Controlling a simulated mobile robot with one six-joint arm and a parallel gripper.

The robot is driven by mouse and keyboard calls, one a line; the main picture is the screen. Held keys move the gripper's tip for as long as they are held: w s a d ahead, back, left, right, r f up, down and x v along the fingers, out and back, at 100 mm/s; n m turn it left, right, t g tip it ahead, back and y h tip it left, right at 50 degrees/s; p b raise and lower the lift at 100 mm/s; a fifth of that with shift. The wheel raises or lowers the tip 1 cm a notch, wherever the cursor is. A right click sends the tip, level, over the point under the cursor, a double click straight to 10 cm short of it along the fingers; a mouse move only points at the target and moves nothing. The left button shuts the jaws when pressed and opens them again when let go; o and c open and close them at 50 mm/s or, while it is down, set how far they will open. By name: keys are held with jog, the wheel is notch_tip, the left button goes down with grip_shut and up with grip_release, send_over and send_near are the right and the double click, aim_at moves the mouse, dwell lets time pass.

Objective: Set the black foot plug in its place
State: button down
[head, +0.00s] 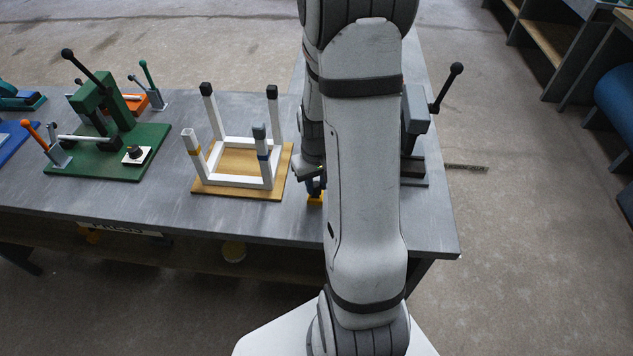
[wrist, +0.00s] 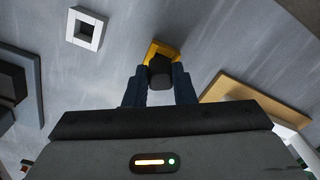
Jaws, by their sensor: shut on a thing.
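The black foot plug (wrist: 159,72) is between my gripper's fingers (wrist: 159,88) in the wrist view. A yellow block (wrist: 153,51) lies just beyond the plug; I cannot tell whether they touch. In the head view my gripper (head: 315,188) is low over the table just right of the chair frame, above the yellow block (head: 315,199), with the plug hidden. The white chair frame (head: 237,181) stands legs up on a wooden board (head: 211,191).
A green lever press (head: 115,115) stands left of the chair frame. A grey device with a black-knobbed lever (head: 414,110) is behind my arm at right. A white square piece with a dark opening (wrist: 87,29) lies on the table. The table front between press and frame is clear.

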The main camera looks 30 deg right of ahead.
jog(key=shift+f+b, duration=0.35)
jog(key=shift+f, duration=0.2)
jog(key=c, duration=1.1)
grip_release()
jog(key=shift+r, duration=0.15)
notch_tip(320, 180, up, 8)
jog(key=shift+a+f, duration=0.1)
jog(key=shift+f, duration=0.1)
jog(key=shift+r, duration=0.1)
jog(key=s+a+r+t, duration=0.1)
jog(key=s+a+r, duration=0.3)
jog(key=s+a+r+t, duration=0.1)
jog(key=s+a+r, duration=0.2)
jog(key=a+r, duration=0.1)
jog(key=s+a+r+n+t, duration=0.1)
jog(key=s+a+r, duration=0.3)
jog(key=r, duration=0.1)
jog(key=shift+s+a+r, duration=0.25)
jog(key=shift+s+a, duration=0.05)
